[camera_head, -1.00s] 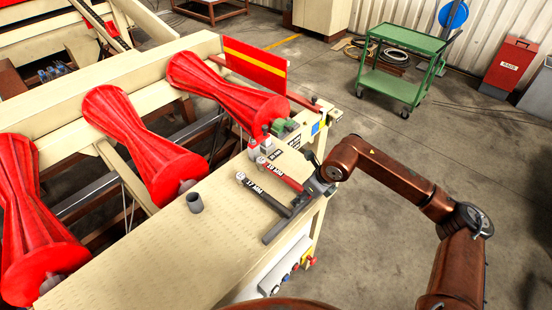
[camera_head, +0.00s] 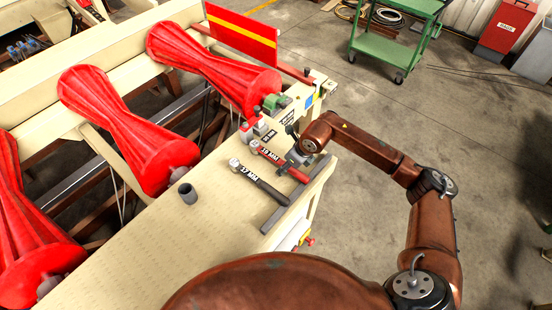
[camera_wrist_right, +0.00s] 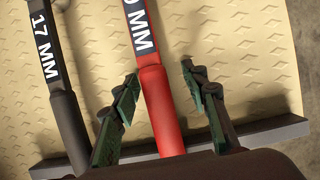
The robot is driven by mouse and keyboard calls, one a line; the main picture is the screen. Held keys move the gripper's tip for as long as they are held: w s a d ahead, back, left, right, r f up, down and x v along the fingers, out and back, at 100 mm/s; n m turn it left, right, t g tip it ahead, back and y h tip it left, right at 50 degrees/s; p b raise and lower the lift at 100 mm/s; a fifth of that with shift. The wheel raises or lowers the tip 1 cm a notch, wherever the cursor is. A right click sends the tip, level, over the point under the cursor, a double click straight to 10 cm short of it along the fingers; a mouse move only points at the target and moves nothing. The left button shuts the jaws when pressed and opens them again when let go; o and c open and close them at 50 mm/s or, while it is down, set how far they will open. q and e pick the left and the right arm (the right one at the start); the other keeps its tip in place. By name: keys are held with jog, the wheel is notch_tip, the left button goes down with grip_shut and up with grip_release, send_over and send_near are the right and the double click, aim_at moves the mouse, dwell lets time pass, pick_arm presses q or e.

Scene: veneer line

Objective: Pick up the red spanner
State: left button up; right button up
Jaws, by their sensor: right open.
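The red spanner (camera_head: 293,170) lies on the cream, tread-patterned machine top near its right edge. In the right wrist view the spanner's red handle (camera_wrist_right: 160,110) runs up the picture, with a dark label ending in "MM". My right gripper (camera_wrist_right: 159,75) is open, with one green-padded finger on each side of the handle and gaps between. In the head view my right gripper (camera_head: 294,160) is at the handle and hides part of it. I cannot tell how high the fingers are above the surface. My left gripper is not in view.
A black 17 MM spanner (camera_head: 264,184) lies beside the red one, close to a finger in the wrist view. A dark bar (camera_head: 297,198) runs along the table edge. A green cart (camera_head: 385,55) stands behind.

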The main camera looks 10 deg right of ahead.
jog(key=shift+f, duration=0.1)
jog(key=shift+s+r, duration=0.3)
jog(key=shift+s, duration=0.3)
jog(key=shift+c, duration=0.7)
jog(key=shift+w+f, duration=0.1)
jog(key=shift+w, duration=0.1)
jog(key=shift+c, duration=0.7)
jog(key=shift+w+f, duration=0.1)
jog(key=shift+w, duration=0.1)
jog(key=shift+c, duration=1)
jog(key=shift+s, duration=0.15)
jog(key=c, duration=0.3)
jog(key=shift+c, duration=0.8)
grip_shut()
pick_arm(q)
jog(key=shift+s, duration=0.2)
